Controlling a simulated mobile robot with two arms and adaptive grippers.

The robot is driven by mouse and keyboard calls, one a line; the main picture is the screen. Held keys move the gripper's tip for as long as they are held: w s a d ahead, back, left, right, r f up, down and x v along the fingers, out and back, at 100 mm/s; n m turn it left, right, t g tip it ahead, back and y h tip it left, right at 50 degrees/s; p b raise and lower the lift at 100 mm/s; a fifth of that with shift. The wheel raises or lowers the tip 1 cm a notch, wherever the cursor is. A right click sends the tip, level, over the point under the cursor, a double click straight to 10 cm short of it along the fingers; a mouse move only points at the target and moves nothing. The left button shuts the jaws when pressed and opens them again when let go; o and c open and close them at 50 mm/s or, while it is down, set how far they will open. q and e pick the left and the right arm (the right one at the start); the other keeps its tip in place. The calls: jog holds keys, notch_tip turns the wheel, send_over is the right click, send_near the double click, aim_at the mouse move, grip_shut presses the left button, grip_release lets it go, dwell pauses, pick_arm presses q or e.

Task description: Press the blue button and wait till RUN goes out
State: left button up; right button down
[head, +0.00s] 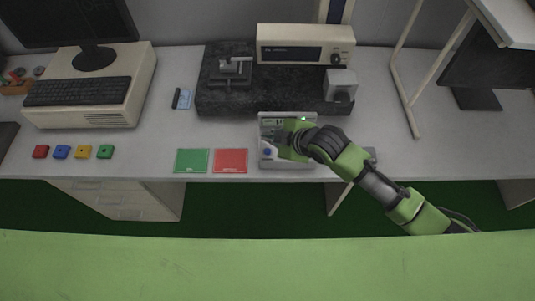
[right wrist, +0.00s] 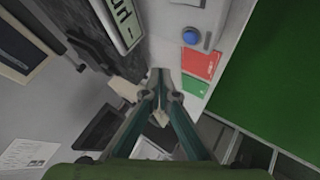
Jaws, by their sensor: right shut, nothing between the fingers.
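The tester (head: 300,162), a small pale box, sits at the front of the bench. The blue button (head: 268,152) is on its left side. In the right wrist view the round blue button (right wrist: 191,36) is unobstructed, up and to the right of the fingertips. The tester's greenish display (head: 270,122) shows large dark characters in the wrist view (right wrist: 122,20), cut off by the frame edge; I cannot read them for sure. My right gripper (head: 285,143) is over the tester; its fingers (right wrist: 160,74) are shut and empty, apart from the button. My left gripper is out of view.
A green card (head: 191,161) and a red card (head: 230,160) lie left of the tester. Several coloured blocks (head: 61,152) lie further left. A dark slab (head: 290,101) with a clamp (head: 232,68) and an instrument (head: 305,45) stands behind. A shelf frame (head: 405,95) rises right.

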jog(key=b, duration=0.2)
send_over(269, 153)
notch_tip(269, 153, down, 4)
jog(key=shift+f, duration=0.1)
jog(key=shift+f+b, duration=0.45)
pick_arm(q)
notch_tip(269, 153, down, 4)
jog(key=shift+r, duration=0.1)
pick_arm(e)
jog(key=shift+f, duration=0.15)
dwell(0.4)
jog(key=shift+f, duration=0.3)
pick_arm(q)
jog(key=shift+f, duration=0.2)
pick_arm(e)
jog(key=shift+f, duration=0.4)
dwell(0.4)
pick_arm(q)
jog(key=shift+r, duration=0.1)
pick_arm(e)
jog(key=shift+r, duration=0.1)
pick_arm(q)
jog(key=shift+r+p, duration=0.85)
pick_arm(e)
jog(key=shift+r, duration=0.75)
